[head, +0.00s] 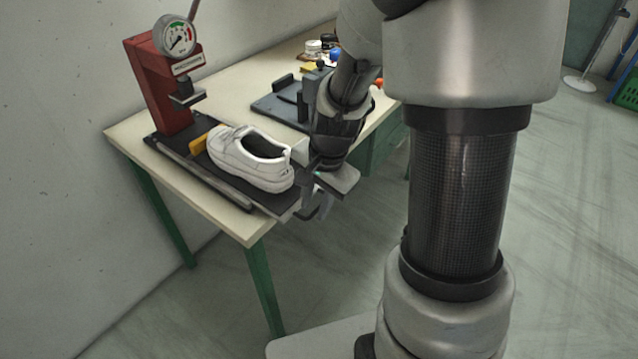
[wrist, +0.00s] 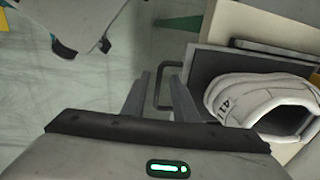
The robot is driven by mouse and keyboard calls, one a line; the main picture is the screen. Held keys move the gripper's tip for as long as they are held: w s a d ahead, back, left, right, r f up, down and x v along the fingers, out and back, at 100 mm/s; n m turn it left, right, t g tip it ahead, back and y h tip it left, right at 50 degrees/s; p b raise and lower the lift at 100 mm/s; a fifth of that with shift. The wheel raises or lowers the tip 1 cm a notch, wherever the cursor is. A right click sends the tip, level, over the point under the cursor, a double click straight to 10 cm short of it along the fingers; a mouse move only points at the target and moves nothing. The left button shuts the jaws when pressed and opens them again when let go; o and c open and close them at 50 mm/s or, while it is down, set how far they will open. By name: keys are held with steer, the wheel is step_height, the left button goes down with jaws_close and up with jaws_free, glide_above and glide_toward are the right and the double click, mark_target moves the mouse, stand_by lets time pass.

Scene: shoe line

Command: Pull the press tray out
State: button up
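The press tray (head: 277,204) is a dark flat plate at the foot of the red press (head: 163,85), with its front end at the table's front edge. A white shoe (head: 248,160) stands on it. My gripper (head: 318,190) is at the tray's front end, partly hidden by its own body. In the wrist view the two fingers (wrist: 161,92) are apart, with the tray's thin dark handle (wrist: 158,104) showing between and just beyond them. I see no clear contact on both sides. The grey tray edge (wrist: 200,68) and the shoe (wrist: 265,105) are to the right.
The table (head: 225,224) is pale with green legs. A dark fixture (head: 275,107) and small items (head: 316,50) stand farther back on it. A wall runs along the left. The floor (head: 335,265) in front of the table is open.

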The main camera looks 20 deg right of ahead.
step_height(320, 180, up, 17)
steer(key=s+d+p, duration=0.1)
steer(key=s+p, duration=0.1)
steer(key=p, duration=0.1)
steer(key=shift+s+d+f, duration=0.15)
steer(key=shift+s+d, duration=0.1)
steer(key=shift+d, duration=0.15)
steer(key=s+a+r+n+t+p, duration=0.1)
steer(key=s+r+n+p, duration=0.3)
steer(key=r, duration=0.4)
steer(key=s+a+r+n+t+h+p, duration=0.1)
steer(key=s+r+n+t+p, duration=0.2)
steer(key=s+r+n+p, duration=0.2)
step_height(320, 180, up, 4)
steer(key=s+n, duration=0.2)
steer(key=shift+s+a, duration=0.25)
steer(key=shift+s, duration=0.1)
steer(key=shift+f, duration=0.1)
stand_by(0.5)
